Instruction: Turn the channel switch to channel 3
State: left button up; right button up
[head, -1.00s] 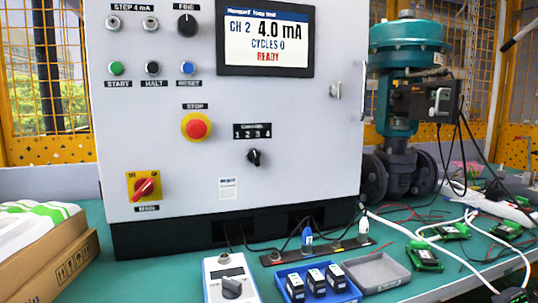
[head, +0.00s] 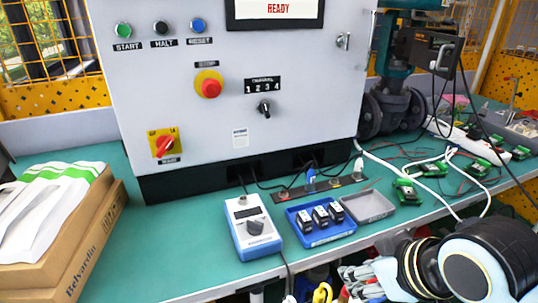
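The channel switch (head: 264,109) is a small black rotary knob on the front of the grey cabinet (head: 310,75). The knob's exact pointing is too small to read. My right arm shows as large black and white rounded parts at the bottom right, low in front of the table and well apart from the switch. I cannot make out its fingers or whether they are open. My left gripper is not in view. The display (head: 278,9) is cut off by the top edge; its visible part reads READY.
A red emergency stop (head: 210,86), a red rotary main switch (head: 164,145) and push buttons are on the same panel. A handheld device (head: 254,228), a blue tray (head: 318,236) and a grey tray (head: 368,206) lie in front. A cardboard box (head: 85,250) stands left. The air before the switch is clear.

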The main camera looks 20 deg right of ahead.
jog(key=w+a+r+n+t+y, duration=0.1)
jog(key=w+a+r+t, duration=0.2)
jog(key=w, duration=0.4)
jog(key=w+a+r+t, duration=0.1)
jog(key=w+r+t, duration=0.2)
jog(key=w+r, duration=0.3)
jog(key=t, duration=0.5)
send_near(267, 110)
jog(key=shift+h, duration=0.4)
jog(key=w, duration=0.3)
jog(key=w+p, duration=0.1)
jog(key=w, duration=0.1)
jog(key=w+a, duration=0.1)
jog(key=w, duration=0.2)
jog(key=shift+w, duration=0.3)
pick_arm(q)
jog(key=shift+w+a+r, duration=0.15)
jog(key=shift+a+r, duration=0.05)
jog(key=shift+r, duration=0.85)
pick_arm(e)
jog(key=shift+w, duration=0.4)
jog(key=shift+c, duration=0.3)
grip_shut()
